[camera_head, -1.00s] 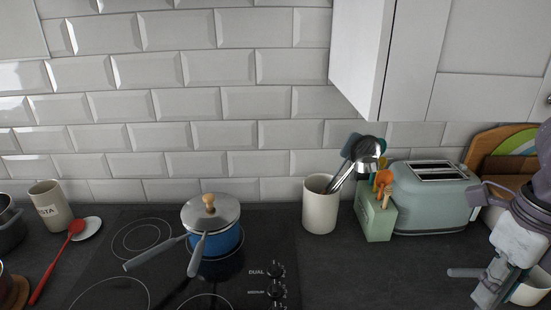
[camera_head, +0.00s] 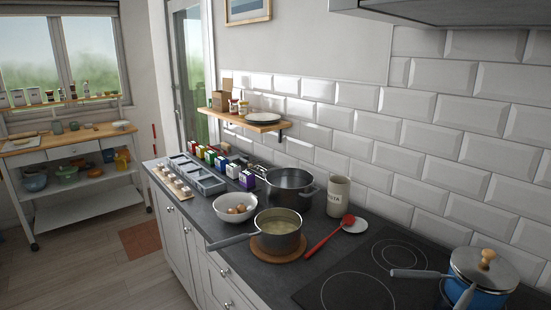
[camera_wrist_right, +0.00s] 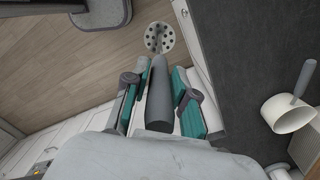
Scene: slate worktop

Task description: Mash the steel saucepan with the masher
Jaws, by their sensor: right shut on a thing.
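The steel saucepan (camera_head: 279,242) stands on a round wooden trivet (camera_head: 262,252) on the worktop in the head view. Its handle points left, and it holds something pale yellow-green. In the right wrist view my right gripper (camera_wrist_right: 161,84) is shut on the grey handle of the masher (camera_wrist_right: 159,105). The masher's round perforated plate (camera_wrist_right: 160,38) shows beyond the fingers, over the floor. The saucepan is not in the wrist view. Neither gripper shows in the head view.
A dark pot (camera_head: 290,192), a white bowl of eggs (camera_head: 235,208), a red spoon (camera_head: 328,236) and a beige canister (camera_head: 338,197) surround the saucepan. A lidded blue pot (camera_head: 478,278) is on the hob (camera_head: 372,268). A white vessel (camera_wrist_right: 288,114) is right in the wrist view.

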